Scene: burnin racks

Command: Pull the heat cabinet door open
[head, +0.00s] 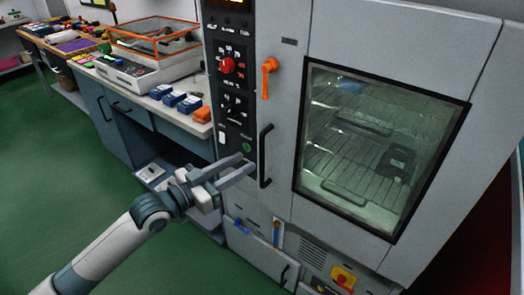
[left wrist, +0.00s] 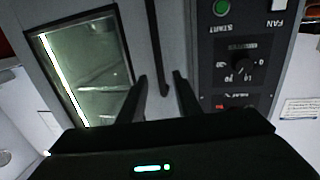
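The heat cabinet door (head: 398,62) is grey with a dark-framed window (head: 375,140), and it looks shut. A black vertical bar handle (head: 264,155) runs along its left edge; it also shows in the left wrist view (left wrist: 156,45). I cannot tell whether the tips reach past the bar. My right gripper is in neither view.
An orange latch lever (head: 268,77) sits above the handle. A control panel with a red knob (head: 227,66) and green start button (head: 246,147) is just left of it. Green floor (head: 45,170) is clear.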

